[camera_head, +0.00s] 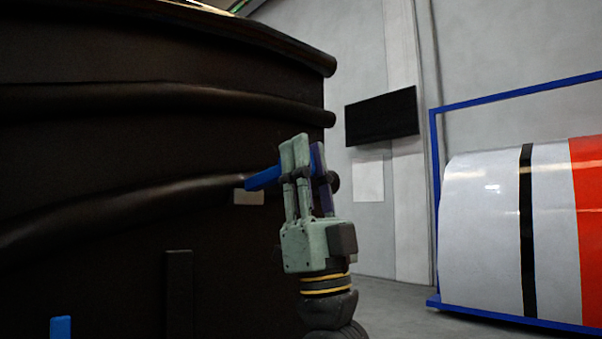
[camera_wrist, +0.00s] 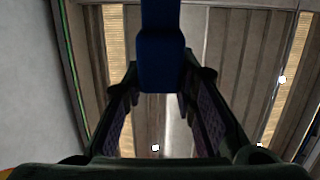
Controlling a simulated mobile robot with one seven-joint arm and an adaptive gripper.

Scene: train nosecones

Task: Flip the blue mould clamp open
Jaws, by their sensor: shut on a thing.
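The blue clamp (camera_head: 263,178) sticks out from the right side of the dark mould (camera_head: 120,140) in the head view, close to its ribbed edge. My gripper (camera_head: 304,158) points upward at the clamp's right end, with its fingers around it. In the wrist view the blue clamp (camera_wrist: 161,62) comes down from the top edge and ends between the fingers of my gripper (camera_wrist: 158,88). The gripper is shut on the clamp. The fingers hide the clamp's right end in the head view.
A second blue piece (camera_head: 61,327) shows low on the mould at the lower left. A blue frame (camera_head: 435,200) with a white, black and red nosecone (camera_head: 485,230) stands at the right. A black screen (camera_head: 382,117) hangs on the grey wall. Floor between mould and frame looks clear.

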